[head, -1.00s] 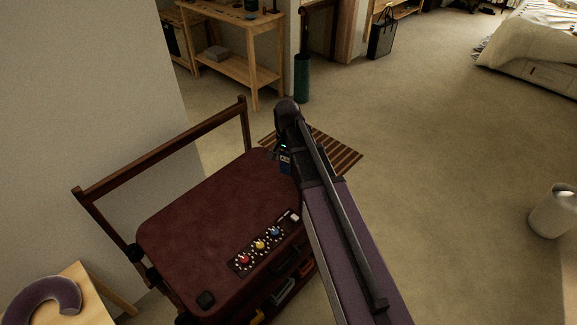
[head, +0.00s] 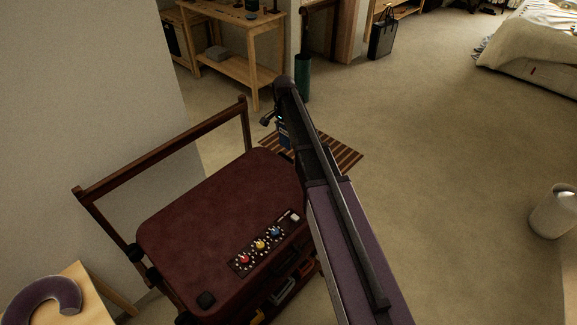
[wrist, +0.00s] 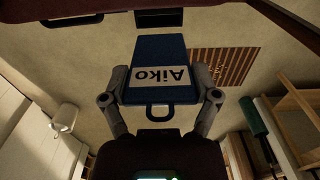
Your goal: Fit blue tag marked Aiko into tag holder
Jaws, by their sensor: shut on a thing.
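The blue tag (wrist: 160,55) has a white label reading Aiko, upside down in the wrist view, and a dark loop at its near end. My gripper (wrist: 160,98) is shut on the tag, one finger at each side. In the head view a small part of the blue tag (head: 284,134) shows beside my arm, beyond the far right corner of the dark red suitcase (head: 205,215). A dark block (wrist: 158,18) lies past the tag's far end in the wrist view; I cannot tell whether it is the tag holder.
The suitcase top carries a panel (head: 262,244) with red, yellow and blue knobs. A brown rail (head: 160,153) stands along its left side. A striped mat (head: 335,151) lies on the floor behind.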

